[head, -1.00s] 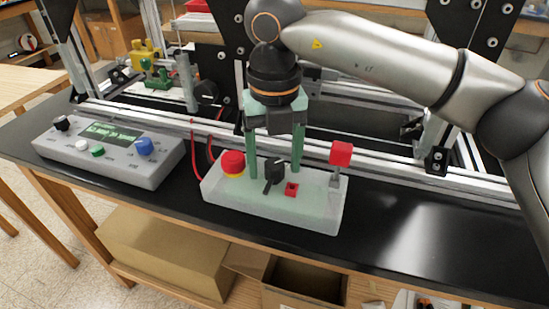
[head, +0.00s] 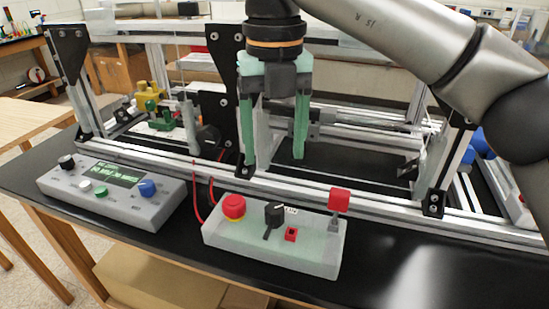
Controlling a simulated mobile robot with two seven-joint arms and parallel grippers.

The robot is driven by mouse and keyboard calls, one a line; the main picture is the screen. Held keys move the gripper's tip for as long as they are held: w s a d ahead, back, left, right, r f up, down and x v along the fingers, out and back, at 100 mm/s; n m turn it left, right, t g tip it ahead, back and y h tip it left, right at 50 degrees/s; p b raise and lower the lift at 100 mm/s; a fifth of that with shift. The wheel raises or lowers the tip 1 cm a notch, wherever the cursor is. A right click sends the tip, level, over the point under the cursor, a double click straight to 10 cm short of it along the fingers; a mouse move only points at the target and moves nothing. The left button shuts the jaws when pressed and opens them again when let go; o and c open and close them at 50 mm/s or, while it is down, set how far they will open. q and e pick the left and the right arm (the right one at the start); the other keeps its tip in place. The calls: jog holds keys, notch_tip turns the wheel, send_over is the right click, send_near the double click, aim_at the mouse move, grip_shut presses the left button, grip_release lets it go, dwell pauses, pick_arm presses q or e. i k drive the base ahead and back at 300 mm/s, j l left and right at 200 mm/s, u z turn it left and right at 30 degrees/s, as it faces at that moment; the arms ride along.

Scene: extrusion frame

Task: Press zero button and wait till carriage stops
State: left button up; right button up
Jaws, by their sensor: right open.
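A grey control panel (head: 112,193) with a lit green display (head: 115,173) stands at the left of the black bench. It has a white button (head: 86,186), a green button (head: 100,192), a black knob (head: 66,162) and a blue knob (head: 147,188); I cannot read which is zero. My right gripper (head: 277,161) has green fingers, spread and empty, pointing down above and behind the pale switch box (head: 270,240). It touches no button that I can see. I cannot tell for certain which part in the frame is the carriage. My left gripper is not in view.
The switch box carries a red mushroom button (head: 233,206), a black rotary knob (head: 274,214), a small red switch (head: 291,234) and a red-capped lever (head: 339,199). An aluminium extrusion frame (head: 345,192) runs behind both boxes. Bare bench (head: 420,262) lies at the right.

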aim_at(86, 185)
jog(key=k, duration=1)
